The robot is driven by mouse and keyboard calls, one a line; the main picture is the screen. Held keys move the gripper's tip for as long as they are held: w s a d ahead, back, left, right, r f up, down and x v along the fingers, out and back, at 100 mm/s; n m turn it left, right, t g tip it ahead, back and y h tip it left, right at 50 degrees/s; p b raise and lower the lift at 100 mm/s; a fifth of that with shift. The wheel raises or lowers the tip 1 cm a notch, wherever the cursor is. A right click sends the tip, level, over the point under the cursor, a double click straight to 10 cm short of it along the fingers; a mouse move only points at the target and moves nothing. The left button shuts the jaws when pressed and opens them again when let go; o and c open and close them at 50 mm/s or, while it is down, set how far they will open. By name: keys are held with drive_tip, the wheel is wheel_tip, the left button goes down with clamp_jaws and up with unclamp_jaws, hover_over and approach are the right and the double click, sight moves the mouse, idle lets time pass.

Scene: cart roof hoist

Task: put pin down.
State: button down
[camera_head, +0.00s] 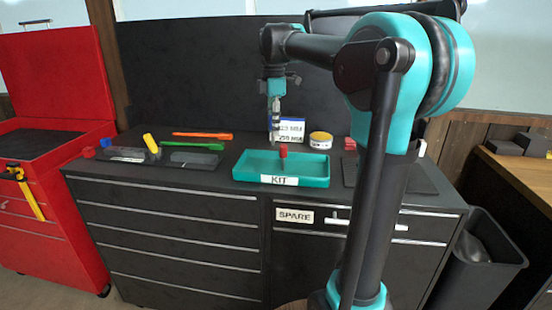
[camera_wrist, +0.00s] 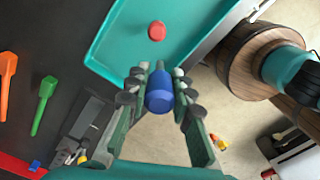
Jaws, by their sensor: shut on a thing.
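My gripper (camera_head: 276,112) points down above the teal KIT tray (camera_head: 310,181) on the dark cabinet top. In the wrist view my gripper (camera_wrist: 159,82) is shut on a pin with a blue head (camera_wrist: 159,101). The head fills the space between the fingers; the rest of the pin is hidden there.
Left of the tray are a green tool (camera_head: 190,145), an orange tool (camera_head: 200,135) and a dark rack with a yellow piece (camera_head: 151,143). A yellow-lidded tub (camera_head: 320,139) and a sign (camera_head: 291,130) stand behind. The tray's right side is clear.

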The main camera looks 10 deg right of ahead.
wheel_tip(320, 180, down, 11)
drive_tip(key=shift+r, duration=0.1)
idle(0.4)
drive_tip(key=c, duration=1.3)
unclamp_jaws()
wheel_tip(320, 180, up, 12)
drive_tip(key=shift+s, duration=0.1)
